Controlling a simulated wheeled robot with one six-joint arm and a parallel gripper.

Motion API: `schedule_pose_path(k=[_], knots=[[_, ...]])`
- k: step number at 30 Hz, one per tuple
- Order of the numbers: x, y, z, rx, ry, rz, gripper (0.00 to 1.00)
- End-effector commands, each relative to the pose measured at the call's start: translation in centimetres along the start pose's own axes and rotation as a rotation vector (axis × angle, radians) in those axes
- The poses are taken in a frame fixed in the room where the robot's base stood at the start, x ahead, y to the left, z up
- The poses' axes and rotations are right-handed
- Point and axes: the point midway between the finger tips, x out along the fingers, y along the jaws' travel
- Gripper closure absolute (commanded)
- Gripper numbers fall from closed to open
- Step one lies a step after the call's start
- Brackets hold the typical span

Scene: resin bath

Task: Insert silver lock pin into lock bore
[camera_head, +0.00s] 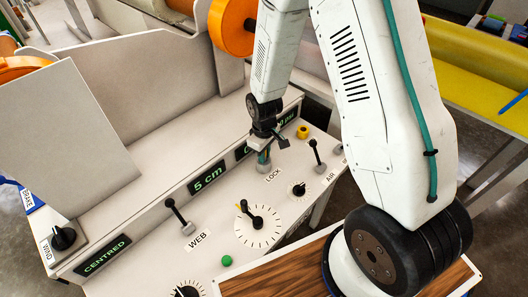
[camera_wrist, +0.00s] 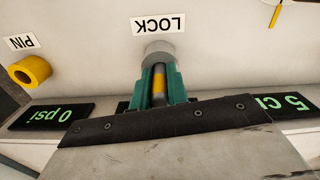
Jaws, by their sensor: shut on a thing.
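In the wrist view, the teal fingers of my gripper (camera_wrist: 159,87) are shut on the silver lock pin (camera_wrist: 158,76), which has a yellow band. The pin's far end meets the grey round lock bore collar (camera_wrist: 160,50) beside the LOCK label. The fingertips are close against the collar. I cannot tell how deep the pin sits, since the bore opening is hidden. In the head view, my gripper (camera_head: 264,157) points down over the panel at the collar (camera_head: 264,168), by the LOCK label; the pin is hidden there.
The yellow PIN holder (camera_wrist: 30,70) stands to the side and shows empty; it also shows in the head view (camera_head: 303,131). Black levers stand near the WEB label (camera_head: 197,240) and the AIR label (camera_head: 331,178). A sloped wall with displays (camera_head: 208,177) runs behind the collar.

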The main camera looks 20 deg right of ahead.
Motion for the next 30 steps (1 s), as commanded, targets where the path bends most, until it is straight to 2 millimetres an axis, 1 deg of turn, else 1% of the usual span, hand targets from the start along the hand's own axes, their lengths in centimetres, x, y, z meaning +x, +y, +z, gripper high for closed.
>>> schedule_pose_path(k=[1, 2, 3, 4, 11, 14, 17, 24, 27, 30], knots=[[0.1, 0.0, 0.0, 0.000, 0.000, 0.000, 0.81], [0.0, 0.0, 0.0, 0.000, 0.000, 0.000, 0.73], [0.0, 0.0, 0.0, 0.000, 0.000, 0.000, 0.62], [0.0, 0.0, 0.0, 0.000, 0.000, 0.000, 0.59], [0.0, 0.0, 0.0, 0.000, 0.000, 0.000, 0.59], [-0.4, 0.0, -0.1, 0.000, 0.002, 0.001, 0.59], [-1.5, 0.0, -0.1, 0.000, 0.003, 0.002, 0.59], [-5.5, 0.0, -0.1, 0.000, 0.004, 0.002, 0.59], [-6.8, 0.0, -0.1, 0.000, 0.003, 0.002, 0.59], [-7.5, 0.0, 0.0, 0.000, 0.001, 0.000, 0.59]])
